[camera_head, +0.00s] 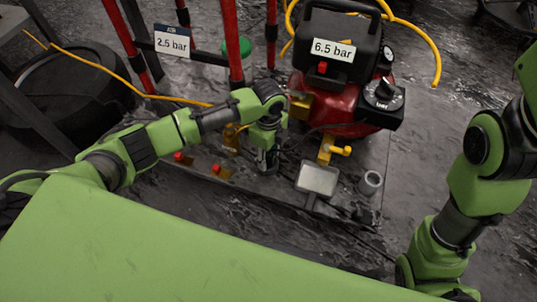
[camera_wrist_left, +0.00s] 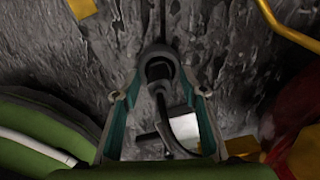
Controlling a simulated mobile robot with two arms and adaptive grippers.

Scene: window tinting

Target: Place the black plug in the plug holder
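My left gripper (camera_head: 267,165) points down near the dark base plate left of the red compressor. In the left wrist view, its two teal-lined fingers (camera_wrist_left: 160,88) are spread apart. A black plug (camera_wrist_left: 158,70) with a dark round collar shows between and beyond the fingertips. Its black cable curves back between the fingers. I cannot tell whether the fingers touch it. A short grey open cylinder (camera_head: 370,182), perhaps the plug holder, stands to the right of the white panel (camera_head: 317,178). My right gripper is out of view; only its arm shows at the right.
The red compressor (camera_head: 338,105) with its black dial box (camera_head: 383,104) stands behind. Yellow fittings (camera_head: 328,150) and red knobs (camera_head: 216,169) lie near the gripper. Red posts (camera_head: 233,45) and a yellow hose (camera_head: 105,70) are at the upper left. Floor at the right is clear.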

